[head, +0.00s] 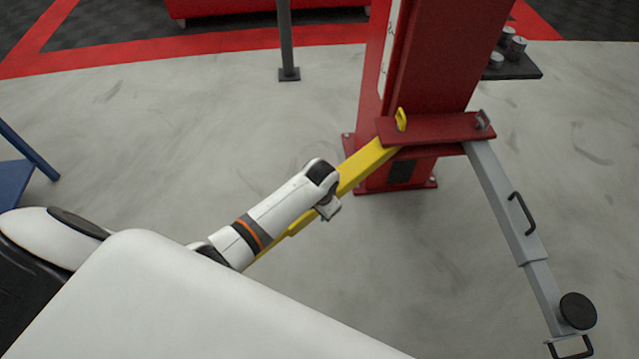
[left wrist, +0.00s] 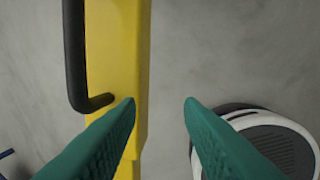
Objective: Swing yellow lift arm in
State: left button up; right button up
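The yellow lift arm (head: 368,163) runs from the red post's bracket down and left, and my left arm covers much of it. My left gripper (head: 328,208) is over or beside the yellow arm in the head view; its fingers are hard to make out there. In the left wrist view the gripper's two green fingers (left wrist: 160,102) are apart with nothing between them. The yellow arm (left wrist: 118,45) lies beyond the left finger, whose tip overlaps it. Its black handle (left wrist: 75,50) is left of that finger, outside the gap. My right gripper is not in view.
The red post (head: 430,60) stands at the upper right. A grey lift arm (head: 505,205) with a round black pad (head: 578,311) extends to the lower right. A thin grey pole (head: 286,40) stands behind. A blue frame (head: 25,160) is at the left. The floor between is clear.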

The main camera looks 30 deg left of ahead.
pick_arm(q)
jog(key=w+a+r+y, duration=0.1)
jog(key=w+r, duration=0.2)
jog(key=r, duration=0.3)
jog(key=w+a+r, duration=0.1)
jog(key=w+r, duration=0.3)
jog(key=r, duration=0.2)
jog(key=b+x, duration=0.1)
jog(key=x, duration=0.6)
jog(key=b+x, duration=0.1)
jog(key=x, duration=0.3)
jog(key=shift+s+d+f+b, duration=0.1)
jog(key=shift+s+f+b, duration=0.1)
jog(key=shift+s+b, duration=0.1)
jog(key=shift+c, duration=0.3)
grip_shut()
